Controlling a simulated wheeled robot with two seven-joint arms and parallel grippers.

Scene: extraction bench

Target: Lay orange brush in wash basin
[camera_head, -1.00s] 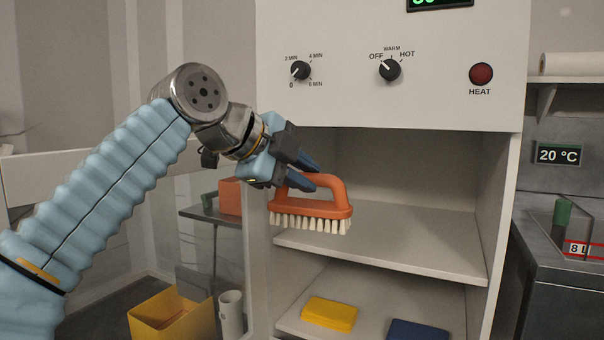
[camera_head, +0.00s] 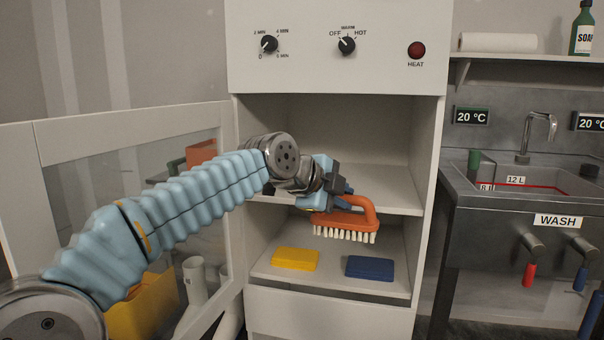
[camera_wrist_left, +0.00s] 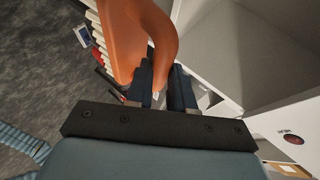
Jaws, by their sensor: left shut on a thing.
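The orange brush (camera_head: 352,219) has a looped handle and pale bristles pointing down. My left gripper (camera_head: 345,198) is shut on the handle and holds the brush in the air in front of the open cabinet's shelves. In the left wrist view, the brush (camera_wrist_left: 125,40) rises between the dark fingers of the gripper (camera_wrist_left: 163,85). The wash basin (camera_head: 555,180) is at the right, a metal sink with a tap (camera_head: 540,130) and a WASH label on its front. Its floor is mostly hidden. My right gripper is not in view.
The cabinet (camera_head: 236,120) has a middle shelf and a lower shelf with a yellow block (camera_head: 295,258) and a blue block (camera_head: 370,267). Its glazed door (camera_head: 130,118) stands open at left. A yellow bin (camera_head: 145,305) is below.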

